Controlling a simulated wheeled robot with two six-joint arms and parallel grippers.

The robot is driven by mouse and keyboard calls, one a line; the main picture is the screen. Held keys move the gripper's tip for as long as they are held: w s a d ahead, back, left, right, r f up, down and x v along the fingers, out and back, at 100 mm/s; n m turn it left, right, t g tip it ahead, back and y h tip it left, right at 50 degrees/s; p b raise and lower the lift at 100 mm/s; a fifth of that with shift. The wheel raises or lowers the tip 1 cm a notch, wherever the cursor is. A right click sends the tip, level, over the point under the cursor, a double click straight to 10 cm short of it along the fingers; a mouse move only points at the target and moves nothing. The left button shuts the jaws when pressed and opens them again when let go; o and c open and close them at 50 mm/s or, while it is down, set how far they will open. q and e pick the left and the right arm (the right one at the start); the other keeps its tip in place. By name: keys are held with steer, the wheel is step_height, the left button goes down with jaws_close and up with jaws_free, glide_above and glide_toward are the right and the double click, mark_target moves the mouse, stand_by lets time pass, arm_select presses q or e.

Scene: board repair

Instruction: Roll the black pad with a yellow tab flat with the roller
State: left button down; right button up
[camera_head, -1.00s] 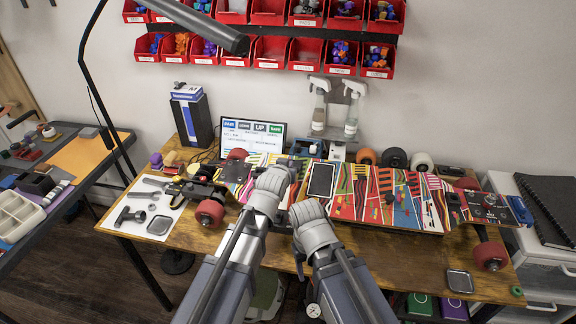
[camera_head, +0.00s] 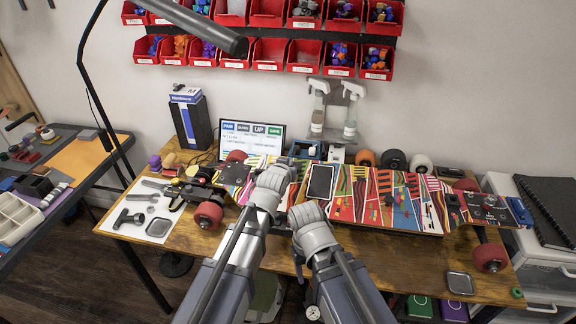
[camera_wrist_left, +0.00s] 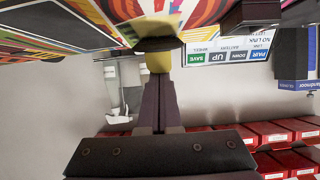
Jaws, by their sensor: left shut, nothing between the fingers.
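The skateboard (camera_head: 345,205) lies upside down across the bench, its colourful underside facing up. My left gripper (camera_head: 291,166) is over its left-middle part. In the left wrist view, my left gripper (camera_wrist_left: 158,72) is shut, with its fingertips close to the board's surface. A yellow piece shows between pad and fingers. My right arm's wrist (camera_head: 313,228) is at the board's front edge; its jaws are hidden. I cannot pick out the roller with certainty.
A black rectangular panel (camera_head: 321,181) sits on the board. A white mat (camera_head: 117,230) with tools lies at left, including a black T-shaped tool (camera_head: 131,216). A display (camera_head: 252,138), spray bottles (camera_head: 351,112) and loose wheels (camera_head: 393,160) stand behind. The front-right bench has a small tray (camera_head: 459,284).

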arm_select(q)
steer(key=r+p, duration=0.2)
steer(key=w+r+p, duration=0.1)
steer(key=r+p, duration=0.1)
steer(key=shift+w+d+r, duration=0.1)
steer(key=shift+r, duration=0.05)
steer(key=s+a+f+b, duration=0.1)
steer(key=s+a, duration=0.1)
steer(key=s, duration=0.8)
arm_select(e)
step_height(320, 180, up, 3)
steer(key=shift+d+r, duration=0.15)
